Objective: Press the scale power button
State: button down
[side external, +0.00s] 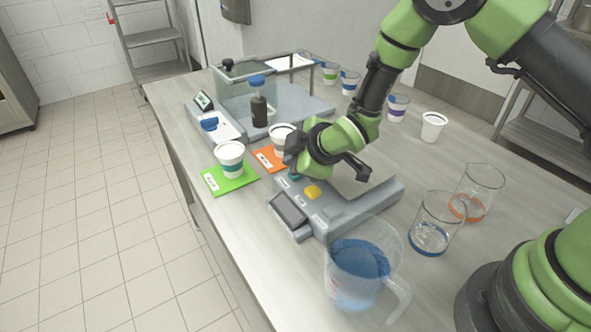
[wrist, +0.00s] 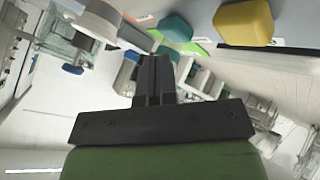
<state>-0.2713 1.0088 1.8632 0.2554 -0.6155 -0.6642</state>
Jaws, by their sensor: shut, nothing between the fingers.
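The scale (side external: 375,198) is a grey unit with a dark tilted screen (side external: 289,208) at its front. A yellow button (side external: 313,192) stands up behind the screen. A teal button (side external: 296,177) sits beside it, partly hidden by my gripper. I cannot read which is the power button. My gripper (side external: 292,160) is just above the teal button, fingers shut and empty; contact cannot be told. In the wrist view the shut fingertips (wrist: 154,60) point toward the teal button (wrist: 175,27), with the yellow button (wrist: 243,22) to the right.
A white cup (side external: 231,160) stands on a green mat (side external: 213,185), another (side external: 280,140) on an orange mat (side external: 264,154). A blue-filled pitcher (side external: 352,282) and glass beakers (side external: 437,222) stand near the scale. A glass-walled balance (side external: 295,108) with a brown bottle (side external: 258,108) is behind.

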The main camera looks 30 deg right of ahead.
jog(key=shift+r, duration=3)
jog(key=s+d+r+m, duration=0.3)
jog(key=s+r+m, duration=0.1)
jog(key=r, duration=0.3)
jog(key=s+d+r+m, duration=0.25)
jog(key=s+r, duration=0.25)
jog(key=r, duration=0.3)
jog(key=s+d+r+m, duration=0.1)
jog(key=s+m, duration=0.3)
jog(key=s, duration=0.4)
jog(key=s+d+r+m+g, duration=0.1)
jog(key=s+r+m, duration=0.2)
jog(key=s, duration=0.6)
jog(key=shift+s+d+m+g, duration=0.2)
jog(key=shift+d+m+g, duration=0.1)
jog(key=shift+m, duration=0.55)
